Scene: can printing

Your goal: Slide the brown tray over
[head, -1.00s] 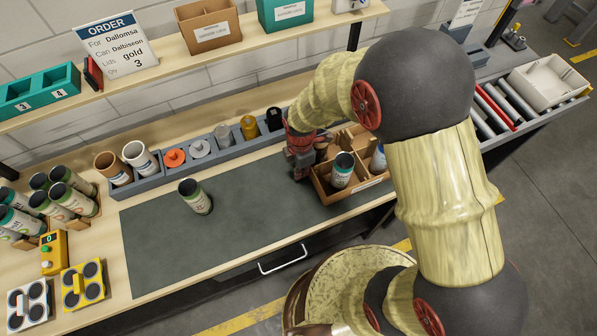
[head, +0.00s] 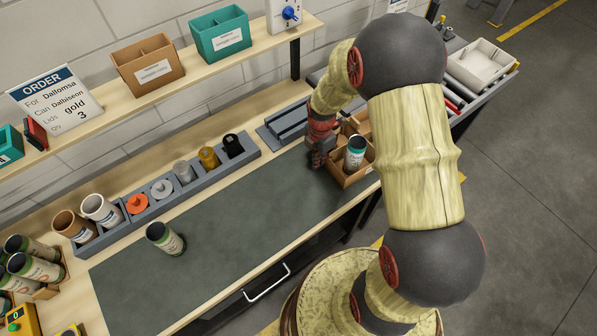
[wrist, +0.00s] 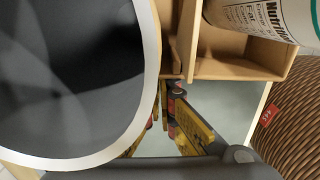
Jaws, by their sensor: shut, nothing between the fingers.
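The brown tray (head: 349,179) is a divided box at the right end of the workbench, with a white, teal-banded can (head: 355,153) standing in a front compartment. It also shows at the top of the wrist view (wrist: 225,68), with part of a labelled can (wrist: 265,15) above it. My gripper (head: 319,158) is low at the tray's left side, shut with nothing held. In the wrist view its fingers (wrist: 178,112) are close to the tray wall; whether they touch cannot be told. My arm hides the tray's back and right parts.
A can (head: 165,238) stands tilted-looking on the dark mat (head: 215,225). A grey rack (head: 215,170) of cups and lids lines the back, with a low grey holder (head: 285,123) beyond its right end. The mat between can and tray is clear.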

